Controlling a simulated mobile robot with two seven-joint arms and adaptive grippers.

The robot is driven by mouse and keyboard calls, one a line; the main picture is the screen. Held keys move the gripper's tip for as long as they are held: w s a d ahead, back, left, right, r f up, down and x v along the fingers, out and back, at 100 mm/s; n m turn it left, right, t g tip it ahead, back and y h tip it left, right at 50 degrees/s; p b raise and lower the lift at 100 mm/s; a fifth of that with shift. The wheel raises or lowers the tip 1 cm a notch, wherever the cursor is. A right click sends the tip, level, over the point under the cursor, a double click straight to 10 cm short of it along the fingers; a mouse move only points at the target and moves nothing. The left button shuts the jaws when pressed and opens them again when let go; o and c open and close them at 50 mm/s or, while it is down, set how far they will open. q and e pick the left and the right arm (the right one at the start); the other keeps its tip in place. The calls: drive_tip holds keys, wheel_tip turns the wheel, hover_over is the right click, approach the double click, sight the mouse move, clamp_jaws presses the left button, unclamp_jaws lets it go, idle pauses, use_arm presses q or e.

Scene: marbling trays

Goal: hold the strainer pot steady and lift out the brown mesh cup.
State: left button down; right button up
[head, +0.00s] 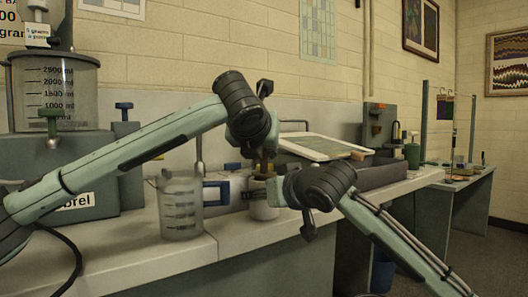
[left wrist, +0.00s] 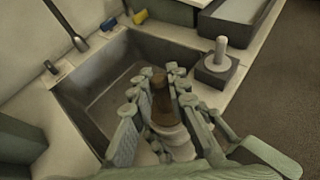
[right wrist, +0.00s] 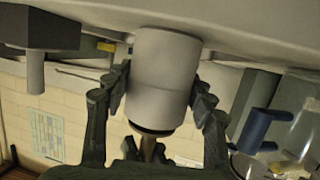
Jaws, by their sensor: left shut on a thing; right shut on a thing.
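The strainer pot (head: 263,208) is a pale grey cylinder near the counter's front edge. It fills the middle of the right wrist view (right wrist: 162,75), upside down there, with a dark rim. My right gripper (head: 256,194) is shut around its sides. The brown mesh cup (left wrist: 162,98) shows between the fingers of my left gripper (left wrist: 158,110), which is shut on it from above. In the head view the brown cup (head: 263,166) is a small patch above the pot. A narrow brown part (right wrist: 148,149) shows at the pot's rim. How deep the cup sits is hidden.
A grey sink basin (left wrist: 88,75) lies beside the grippers. A clear measuring jug (head: 181,212) with a blue handle stands just left of the pot. A pale tray (head: 325,146) rests behind to the right. A post on a dark block (left wrist: 216,65) stands near the counter edge.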

use_arm(q)
drive_tip(key=shift+r, duration=0.1)
drive_tip(key=shift+r, duration=2.1)
use_arm(e)
drive_tip(key=o, duration=1.4)
drive_tip(key=shift+c, duration=0.2)
drive_tip(key=shift+s, duration=0.1)
